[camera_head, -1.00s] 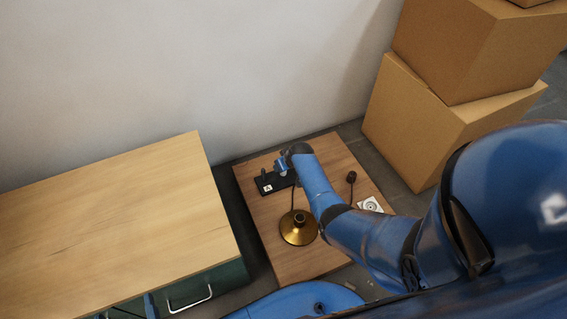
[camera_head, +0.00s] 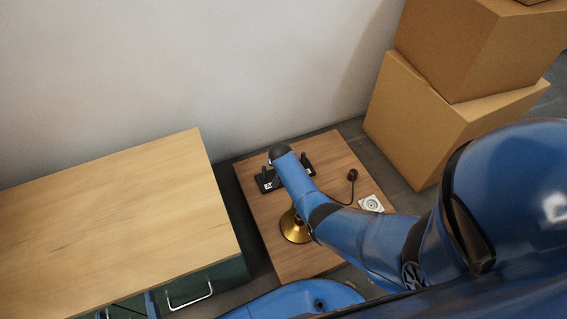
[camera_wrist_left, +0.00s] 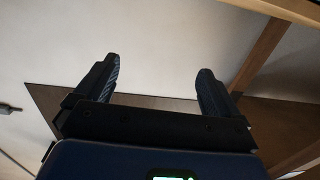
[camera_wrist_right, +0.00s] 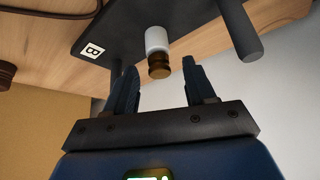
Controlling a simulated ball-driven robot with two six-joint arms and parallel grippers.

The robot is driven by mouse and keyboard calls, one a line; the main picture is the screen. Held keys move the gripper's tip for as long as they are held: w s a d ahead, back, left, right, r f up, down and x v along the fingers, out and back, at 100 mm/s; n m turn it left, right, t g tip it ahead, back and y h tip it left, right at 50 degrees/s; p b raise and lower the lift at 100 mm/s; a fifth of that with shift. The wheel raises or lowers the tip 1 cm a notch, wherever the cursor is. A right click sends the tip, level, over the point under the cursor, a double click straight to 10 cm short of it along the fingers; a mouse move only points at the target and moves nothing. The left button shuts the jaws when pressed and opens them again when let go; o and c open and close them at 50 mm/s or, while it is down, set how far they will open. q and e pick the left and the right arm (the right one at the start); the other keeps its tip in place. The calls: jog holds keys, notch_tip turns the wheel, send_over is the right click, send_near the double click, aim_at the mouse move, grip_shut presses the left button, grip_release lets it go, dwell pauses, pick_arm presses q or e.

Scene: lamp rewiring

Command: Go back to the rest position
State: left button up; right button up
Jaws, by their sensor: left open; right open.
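My right arm reaches in from the right over the low wooden table (camera_head: 340,160); its gripper is hidden under the wrist in the head view. In the right wrist view my right gripper (camera_wrist_right: 160,75) is open and empty. A small white and brass cylinder (camera_wrist_right: 157,42) stands on a black base marked B (camera_wrist_right: 110,28), just beyond the fingertips. The black base also shows in the head view (camera_head: 267,182). My left gripper (camera_head: 128,308) is at the lower left edge by the drawer cabinet. In the left wrist view it is open and empty (camera_wrist_left: 160,80).
A brass lamp base (camera_head: 294,228) stands on the low table, partly behind my right arm. A dark plug-like cord end (camera_head: 352,175) and a white socket plate (camera_head: 371,203) lie to its right. A wooden-topped cabinet (camera_head: 110,215) is at left, cardboard boxes (camera_head: 425,115) at right.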

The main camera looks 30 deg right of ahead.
jog(key=m+b, duration=0.1)
jog(key=m, duration=0.1)
jog(key=m+g+h+b, duration=0.1)
jog(key=b, duration=0.1)
jog(key=shift+w+a+f+m+h+b, duration=0.1)
jog(key=shift+w+f+m+h+b, duration=0.05)
jog(key=shift+f+m+h+b, duration=0.2)
jog(key=shift+m+g+b, duration=0.4)
jog(key=shift+m+b, duration=0.15)
jog(key=shift+w+m+h+b, duration=0.1)
jog(key=shift+m+h+b, duration=0.15)
jog(key=shift+m+b, duration=0.35)
jog(key=shift+r+m+g+b, duration=0.2)
jog(key=shift+m+g+b, duration=0.25)
jog(key=shift+m+g, duration=0.2)
pick_arm(q)
jog(key=f, duration=0.1)
jog(key=w+f+t, duration=0.1)
jog(key=f, duration=0.1)
jog(key=shift+f, duration=0.25)
pick_arm(e)
jog(key=shift+r, duration=0.15)
